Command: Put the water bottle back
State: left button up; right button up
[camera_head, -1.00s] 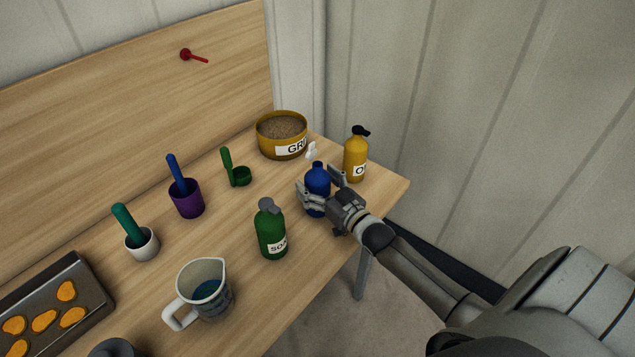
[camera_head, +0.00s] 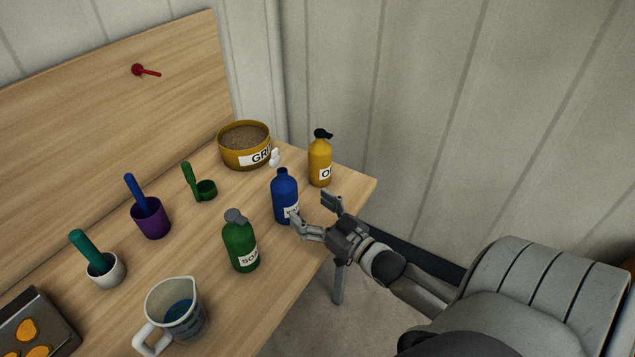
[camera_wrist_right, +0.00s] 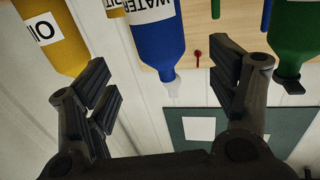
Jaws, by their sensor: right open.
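The blue water bottle (camera_head: 284,192) stands upright on the wooden table, between the green soap bottle and the yellow oil bottle. My right gripper (camera_head: 313,214) is open just in front of it, at the table's right edge. Its fingers are apart and nothing is between them in the head view. In the right wrist view the bottle (camera_wrist_right: 157,45) appears upside down beyond the open fingers, with its "WATER" label and pale cap showing. My left gripper is not in view.
The green soap bottle (camera_head: 240,246) stands to the left, the yellow oil bottle (camera_head: 319,164) to the right. A grit bowl (camera_head: 230,155) is behind. A measuring jug (camera_head: 160,296), purple cup (camera_head: 150,222), white cup (camera_head: 108,275) and green scoop (camera_head: 205,190) stand on the left.

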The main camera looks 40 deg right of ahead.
jog(key=shift+s+d, duration=0.1)
jog(key=shift+s, duration=0.8)
dwell(1.5)
